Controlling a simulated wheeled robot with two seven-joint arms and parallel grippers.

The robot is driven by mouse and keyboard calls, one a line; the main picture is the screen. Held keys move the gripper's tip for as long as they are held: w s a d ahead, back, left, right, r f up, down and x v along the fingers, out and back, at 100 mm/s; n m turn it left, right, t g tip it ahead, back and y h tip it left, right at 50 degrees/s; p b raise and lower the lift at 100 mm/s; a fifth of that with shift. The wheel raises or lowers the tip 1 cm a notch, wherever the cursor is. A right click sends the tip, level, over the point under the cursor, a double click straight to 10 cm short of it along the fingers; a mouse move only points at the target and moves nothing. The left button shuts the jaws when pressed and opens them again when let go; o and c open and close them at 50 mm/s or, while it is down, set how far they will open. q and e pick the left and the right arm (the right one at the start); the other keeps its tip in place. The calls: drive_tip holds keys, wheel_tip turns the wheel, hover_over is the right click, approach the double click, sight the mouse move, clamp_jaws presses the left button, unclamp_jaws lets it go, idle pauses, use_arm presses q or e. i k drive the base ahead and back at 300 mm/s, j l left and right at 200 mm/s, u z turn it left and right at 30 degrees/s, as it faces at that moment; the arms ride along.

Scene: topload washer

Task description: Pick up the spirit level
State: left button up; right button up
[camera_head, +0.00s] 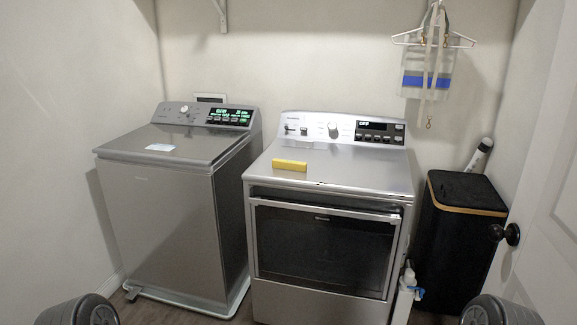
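A yellow spirit level (290,165) lies flat on the top of the dryer (350,176), toward its left side and below the control panel. It looks like a short yellow bar. Nothing touches or covers it. Parts of my two arms show at the bottom left and bottom right corners of the head view, far from the spirit level. Neither gripper's fingers can be seen.
A grey topload washer (165,215) with a closed lid stands left of the dryer. A black hamper (462,235) stands to the right, beside an open white door (550,240) with a black knob. A spray bottle (409,277) is by the dryer's right front corner.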

sight(280, 163)
drive_tip(key=i+j+z, duration=0.1)
drive_tip(key=z, duration=0.4)
drive_tip(key=i+j+z, duration=0.1)
drive_tip(key=z, duration=0.4)
drive_tip(key=j+z, duration=0.25)
drive_tip(key=z, duration=0.25)
drive_tip(key=j+z, duration=0.25)
drive_tip(key=z, duration=0.25)
drive_tip(key=j+z, duration=0.15)
drive_tip(key=j, duration=0.3)
drive_tip(key=j+z, duration=0.1)
drive_tip(key=j, duration=0.35)
drive_tip(key=k+j+z, duration=0.15)
drive_tip(key=j, duration=0.3)
drive_tip(key=j+z, duration=0.15)
drive_tip(key=j, duration=0.25)
drive_tip(key=k+j+z, duration=0.1)
drive_tip(key=j, duration=0.35)
drive_tip(key=k+j+z, duration=0.15)
drive_tip(key=j, duration=0.25)
drive_tip(key=k+j+z, duration=0.15)
drive_tip(key=j, duration=0.25)
drive_tip(key=k+j, duration=0.1)
drive_tip(key=j, duration=0.25)
drive_tip(key=k+j, duration=0.15)
drive_tip(key=j, duration=0.2)
drive_tip(key=k+j, duration=0.1)
drive_tip(key=j, duration=0.2)
